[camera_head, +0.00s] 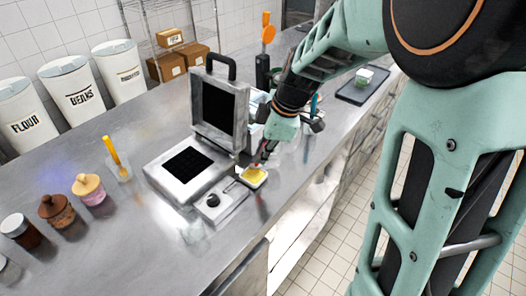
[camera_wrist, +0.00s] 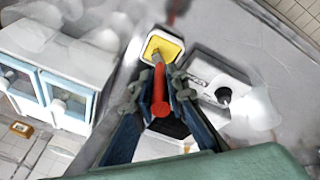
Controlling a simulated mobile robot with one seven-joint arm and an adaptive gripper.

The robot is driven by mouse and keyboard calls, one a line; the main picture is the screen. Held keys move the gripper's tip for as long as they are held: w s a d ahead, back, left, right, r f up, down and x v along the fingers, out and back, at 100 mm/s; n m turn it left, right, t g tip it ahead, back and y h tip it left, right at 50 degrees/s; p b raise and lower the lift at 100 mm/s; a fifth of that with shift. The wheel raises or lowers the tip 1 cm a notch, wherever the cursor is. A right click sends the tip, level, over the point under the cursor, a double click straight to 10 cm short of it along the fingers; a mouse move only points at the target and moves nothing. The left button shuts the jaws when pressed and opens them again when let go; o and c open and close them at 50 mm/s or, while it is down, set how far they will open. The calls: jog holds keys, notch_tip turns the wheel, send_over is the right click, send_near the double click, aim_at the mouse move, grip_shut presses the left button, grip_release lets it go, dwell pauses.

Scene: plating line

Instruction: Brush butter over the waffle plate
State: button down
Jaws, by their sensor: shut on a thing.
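The waffle maker stands open on the steel counter, its lid (camera_head: 219,112) upright and its dark gridded waffle plate (camera_head: 187,165) facing up and bare. A small white dish of yellow butter (camera_head: 253,177) sits just right of the plate; it also shows in the wrist view (camera_wrist: 150,42). My gripper (camera_head: 266,152) is above the dish, with its fingers (camera_wrist: 160,100) shut around the red handle of a brush (camera_wrist: 159,88). The brush head overlaps the butter in the wrist view; I cannot tell how deep it sits.
A grey control box with a black knob (camera_head: 212,201) stands in front of the waffle maker, close to the dish. Jars (camera_head: 57,208) and a cup with a yellow-handled tool (camera_head: 117,165) stand at left. Labelled bins (camera_head: 71,92) line the wall. The front counter is mostly clear.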

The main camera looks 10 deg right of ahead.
dwell(0.3)
jog(key=shift+r+p, duration=1.9)
jog(key=shift+r, duration=1.6)
jog(key=shift+f, duration=0.1)
jog(key=w+d+f+m+h+p, duration=0.1)
jog(key=d+f+m+h, duration=0.3)
jog(key=m, duration=1.3)
jog(key=d+h+p, duration=0.1)
jog(key=d, duration=0.2)
jog(key=shift+d+f+p, duration=0.3)
jog(key=shift+d+f, duration=0.05)
jog(key=shift+w+m, duration=0.1)
jog(key=shift+m, duration=0.2)
